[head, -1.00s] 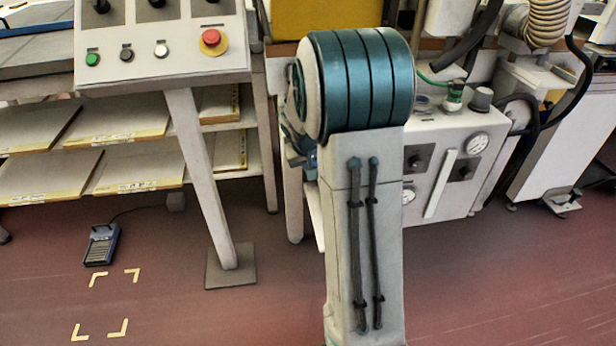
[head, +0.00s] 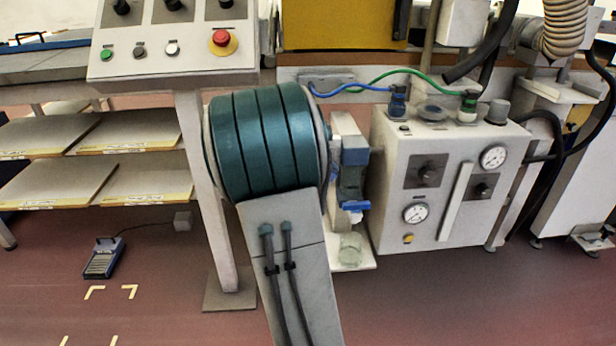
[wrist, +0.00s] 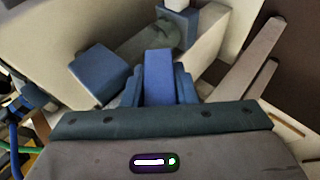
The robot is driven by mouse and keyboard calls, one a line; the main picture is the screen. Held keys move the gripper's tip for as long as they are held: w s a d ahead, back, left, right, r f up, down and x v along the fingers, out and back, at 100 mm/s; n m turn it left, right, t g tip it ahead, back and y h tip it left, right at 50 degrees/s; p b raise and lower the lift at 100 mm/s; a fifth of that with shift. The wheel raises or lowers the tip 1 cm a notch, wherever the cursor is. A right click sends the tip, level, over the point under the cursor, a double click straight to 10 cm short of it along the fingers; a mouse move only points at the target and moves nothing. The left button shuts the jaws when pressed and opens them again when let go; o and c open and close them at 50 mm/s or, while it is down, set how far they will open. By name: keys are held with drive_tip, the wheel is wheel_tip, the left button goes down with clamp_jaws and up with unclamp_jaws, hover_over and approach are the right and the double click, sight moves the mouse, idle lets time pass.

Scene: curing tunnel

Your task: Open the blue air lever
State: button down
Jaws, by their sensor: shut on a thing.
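In the wrist view a blue lever (wrist: 158,68) stands upright in the middle, between the two blue fingers of my gripper (wrist: 158,88). The fingers are shut on it from both sides. The lever's lower end is hidden by my gripper's body. A blue block (wrist: 98,75) lies just to the left, against a pale panel. In the head view my arm's teal joint stands in front of the work area. Blue and grey parts (head: 352,180) show just right of it, and I cannot tell there which is lever and which is gripper.
A white cabinet (head: 398,170) with gauges stands to the right, with blue and green hoses (head: 385,82) on top. A control console (head: 170,65) and shelves of boards (head: 130,130) are at the left. A blue foot pedal (head: 103,258) lies on the floor.

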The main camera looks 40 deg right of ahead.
drive_tip(key=shift+s, duration=0.1)
idle(0.3)
drive_tip(key=c, duration=1.2)
unclamp_jaws()
drive_tip(key=shift+o, duration=0.2)
drive_tip(key=shift+a+r+p, duration=0.1)
drive_tip(key=shift+r+p, duration=0.05)
drive_tip(key=shift+p, duration=0.2)
